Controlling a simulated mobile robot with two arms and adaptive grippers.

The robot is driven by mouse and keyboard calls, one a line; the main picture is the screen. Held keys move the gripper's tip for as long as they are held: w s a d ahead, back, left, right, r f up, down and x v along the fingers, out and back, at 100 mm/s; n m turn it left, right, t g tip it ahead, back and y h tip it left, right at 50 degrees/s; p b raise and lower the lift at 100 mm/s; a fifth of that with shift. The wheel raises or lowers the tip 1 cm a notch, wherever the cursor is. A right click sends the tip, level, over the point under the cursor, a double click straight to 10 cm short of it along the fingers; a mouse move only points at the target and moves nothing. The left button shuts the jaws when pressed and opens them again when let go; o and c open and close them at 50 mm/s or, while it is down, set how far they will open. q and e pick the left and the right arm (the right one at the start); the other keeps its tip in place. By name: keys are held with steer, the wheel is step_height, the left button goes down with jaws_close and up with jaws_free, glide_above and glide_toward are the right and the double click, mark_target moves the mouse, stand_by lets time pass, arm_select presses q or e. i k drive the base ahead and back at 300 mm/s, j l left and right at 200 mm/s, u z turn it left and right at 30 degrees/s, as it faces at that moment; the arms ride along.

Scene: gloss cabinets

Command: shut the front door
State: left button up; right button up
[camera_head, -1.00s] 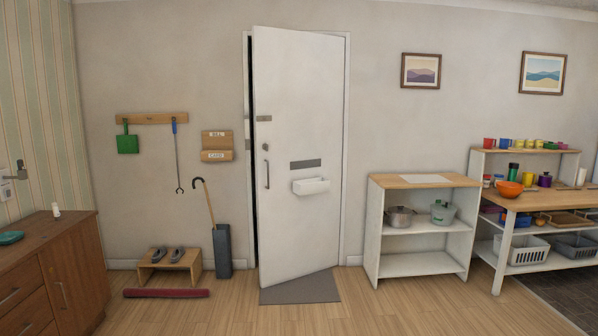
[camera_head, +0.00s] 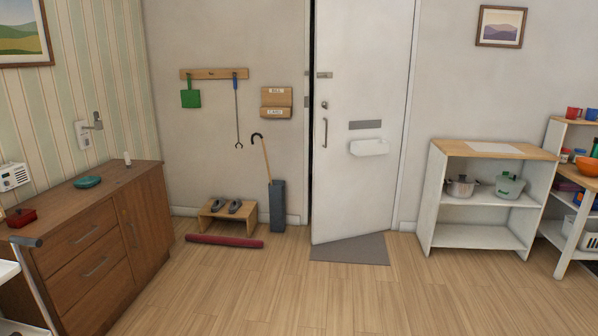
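The white front door (camera_head: 365,190) stands slightly ajar in the far wall. Its free edge is on the left, swung a little into the room, with a dark gap between it and the frame. It has a handle (camera_head: 325,132) near the left edge, a grey letter slot (camera_head: 365,125) and a white letter basket (camera_head: 369,148). The door's lower part is over a grey doormat (camera_head: 350,248). Neither of my grippers shows in the head view.
A red draught roll (camera_head: 224,241), a shoe bench (camera_head: 228,214) and an umbrella stand (camera_head: 277,205) are left of the door. A brown dresser (camera_head: 92,255) is at left, a white shelf (camera_head: 484,236) at right. The wooden floor (camera_head: 310,290) before the door is clear.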

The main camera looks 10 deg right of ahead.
mark_target(364, 46)
steer(key=i+z, duration=0.35)
steer(key=i, duration=2.3)
steer(key=i+l+u, duration=0.15)
steer(key=i, duration=0.85)
